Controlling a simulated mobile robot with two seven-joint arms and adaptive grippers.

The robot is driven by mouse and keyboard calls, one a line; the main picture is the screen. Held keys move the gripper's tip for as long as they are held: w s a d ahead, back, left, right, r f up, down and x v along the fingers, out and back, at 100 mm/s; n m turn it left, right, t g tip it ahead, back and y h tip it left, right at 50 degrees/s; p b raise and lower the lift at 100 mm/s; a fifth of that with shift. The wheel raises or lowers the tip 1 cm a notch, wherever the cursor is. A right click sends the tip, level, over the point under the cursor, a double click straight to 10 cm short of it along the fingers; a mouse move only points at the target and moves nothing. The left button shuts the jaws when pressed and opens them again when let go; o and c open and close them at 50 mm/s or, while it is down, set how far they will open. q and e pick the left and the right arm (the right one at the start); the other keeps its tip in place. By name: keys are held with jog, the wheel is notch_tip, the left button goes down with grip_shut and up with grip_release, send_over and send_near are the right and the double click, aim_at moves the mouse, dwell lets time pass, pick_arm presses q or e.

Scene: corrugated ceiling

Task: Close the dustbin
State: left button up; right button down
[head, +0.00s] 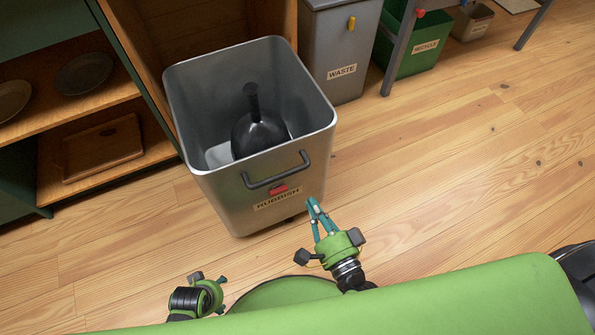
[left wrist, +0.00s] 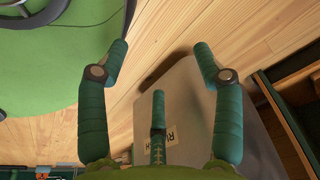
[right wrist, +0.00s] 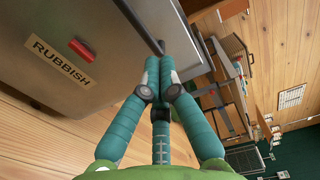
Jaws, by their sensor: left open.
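The grey metal dustbin (head: 233,200), labelled RUBBISH, stands open-topped in front of a wooden cabinet. Its front has a dark bar handle (head: 277,178) and a red tab (head: 279,190); no lid shows on it. A black scoop-like thing lies inside. My right gripper (head: 312,202) has its fingers together just in front of the bin's lower right front in the head view. In the right wrist view the fingertips (right wrist: 165,60) overlap the handle's end; contact cannot be told. My left gripper (head: 222,293) is low at the front, apart from the bin; its fingers (left wrist: 160,55) are spread and empty.
A grey WASTE bin (head: 340,50) and a green RECYCLE bin (head: 418,55) stand behind to the right. Open shelves (head: 103,100) with plates and a tray are on the left. The wooden floor (head: 450,160) to the right is clear.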

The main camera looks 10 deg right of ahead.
send_near(285, 152)
jog(key=b+x, duration=0.1)
jog(key=x, duration=0.5)
jog(key=shift+w, duration=0.2)
pick_arm(q)
jog(key=shift+w+d+r, duration=0.1)
jog(key=shift+w+r, duration=0.3)
jog(key=shift+r, duration=0.2)
jog(key=shift+w+r, duration=0.4)
jog(key=shift+r, duration=0.15)
pick_arm(e)
jog(key=shift+w+a, duration=0.1)
jog(key=shift+w, duration=0.25)
